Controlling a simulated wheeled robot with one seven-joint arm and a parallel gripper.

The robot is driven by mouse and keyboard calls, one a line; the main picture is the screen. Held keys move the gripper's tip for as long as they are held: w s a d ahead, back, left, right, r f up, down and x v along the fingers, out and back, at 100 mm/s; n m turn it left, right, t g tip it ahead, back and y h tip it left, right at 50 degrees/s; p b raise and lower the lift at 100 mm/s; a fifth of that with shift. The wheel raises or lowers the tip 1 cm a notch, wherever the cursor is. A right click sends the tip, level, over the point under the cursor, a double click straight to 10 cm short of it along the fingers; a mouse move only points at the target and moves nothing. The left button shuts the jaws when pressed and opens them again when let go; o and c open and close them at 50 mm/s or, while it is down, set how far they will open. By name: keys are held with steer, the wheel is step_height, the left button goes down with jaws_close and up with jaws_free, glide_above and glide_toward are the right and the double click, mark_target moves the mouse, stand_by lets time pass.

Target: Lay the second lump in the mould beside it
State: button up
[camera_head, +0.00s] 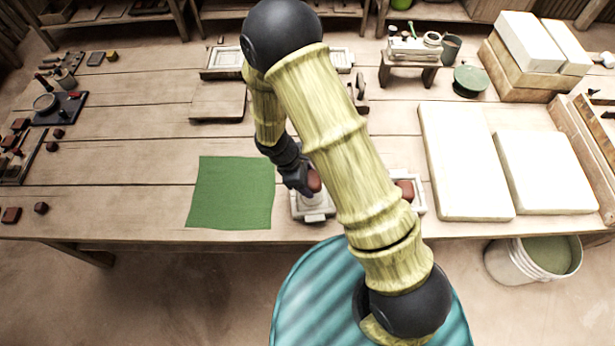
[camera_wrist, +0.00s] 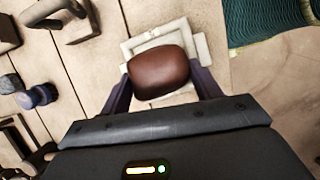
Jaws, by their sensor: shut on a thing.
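My gripper (camera_head: 300,181) is shut on a red-brown clay lump (camera_wrist: 160,71), which fills the space between the two fingers in the wrist view. In the head view the held lump (camera_head: 314,181) shows beside the fingers, above a pale mould (camera_head: 312,209) near the table's front edge. In the wrist view the pale mould (camera_wrist: 203,46) lies behind the lump, which hides its middle. I cannot tell whether the lump touches the mould. Another red-brown lump (camera_head: 405,189) sits in a second pale mould (camera_head: 420,207) to the right, partly hidden by my arm.
A green cloth (camera_head: 232,192) lies left of the near mould. Two white slabs (camera_head: 465,160) (camera_head: 546,172) lie to the right. A wooden board (camera_head: 218,102) is behind. A bucket (camera_head: 533,258) stands on the floor at the right. The table's left middle is mostly clear.

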steer(key=shift+w+f+b, duration=0.1)
steer(key=shift+f+b, duration=2.4)
steer(key=shift+f, duration=0.9)
steer(key=o, duration=1.2)
steer(key=shift+o, duration=0.2)
steer(key=v, duration=1.7)
steer(key=shift+r, duration=0.3)
